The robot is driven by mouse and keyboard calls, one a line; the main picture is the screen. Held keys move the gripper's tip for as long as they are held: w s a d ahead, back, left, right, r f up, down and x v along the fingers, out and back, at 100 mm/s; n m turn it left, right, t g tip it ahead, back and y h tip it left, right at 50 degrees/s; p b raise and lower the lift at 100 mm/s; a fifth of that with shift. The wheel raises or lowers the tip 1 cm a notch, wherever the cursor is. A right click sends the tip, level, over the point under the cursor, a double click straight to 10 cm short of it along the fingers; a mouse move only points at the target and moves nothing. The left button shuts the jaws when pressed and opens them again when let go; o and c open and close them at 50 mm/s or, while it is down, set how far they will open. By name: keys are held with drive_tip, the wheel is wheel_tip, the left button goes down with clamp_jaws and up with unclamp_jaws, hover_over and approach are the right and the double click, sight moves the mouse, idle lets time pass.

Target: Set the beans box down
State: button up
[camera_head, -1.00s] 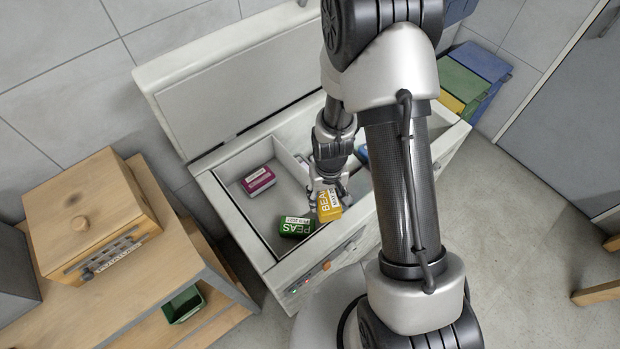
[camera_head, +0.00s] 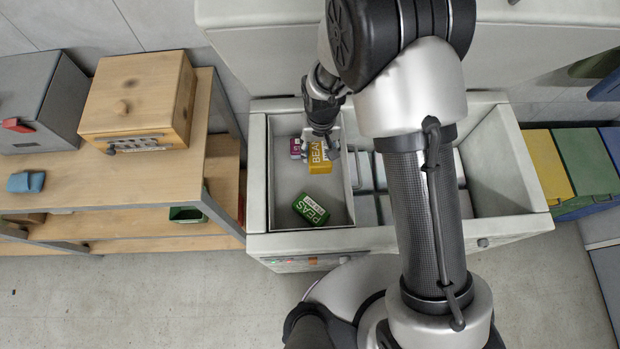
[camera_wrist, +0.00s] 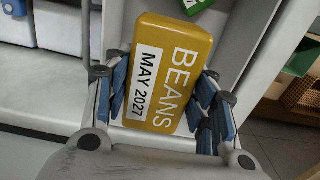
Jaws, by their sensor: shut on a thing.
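The yellow beans box (camera_head: 319,156) is in my gripper (camera_head: 322,147), over the grey tray-like compartment on the left side of the open chest. In the wrist view the beans box (camera_wrist: 166,75) sits between the blue-padded fingers (camera_wrist: 164,100), its label reading BEANS, MAY 2027. The fingers are shut on its two sides. The green peas box (camera_head: 311,208) lies tilted in the front part of the compartment, and its edge shows in the wrist view (camera_wrist: 193,4). A magenta box (camera_head: 296,148) is behind, partly hidden by the beans box and gripper.
The compartment rim (camera_head: 257,190) surrounds the boxes. The chest's raised lid (camera_head: 270,60) stands behind. A wooden bench (camera_head: 100,188) with a wooden box (camera_head: 140,100) is on the left. Coloured bins (camera_head: 572,168) stand at the right. Bare compartment floor shows around the peas box.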

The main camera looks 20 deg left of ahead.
sight(318, 182)
wheel_tip(318, 182, down, 20)
drive_tip(key=b, duration=0.5)
drive_tip(key=shift+r, duration=0.15)
drive_tip(key=shift+f+b, duration=0.25)
drive_tip(key=shift+b, duration=0.05)
drive_tip(key=o, duration=1.3)
drive_tip(key=shift+c, duration=0.2)
drive_tip(key=shift+r, duration=0.15)
wheel_tip(318, 182, up, 12)
drive_tip(key=p, duration=0.4)
drive_tip(key=shift+r, duration=0.1)
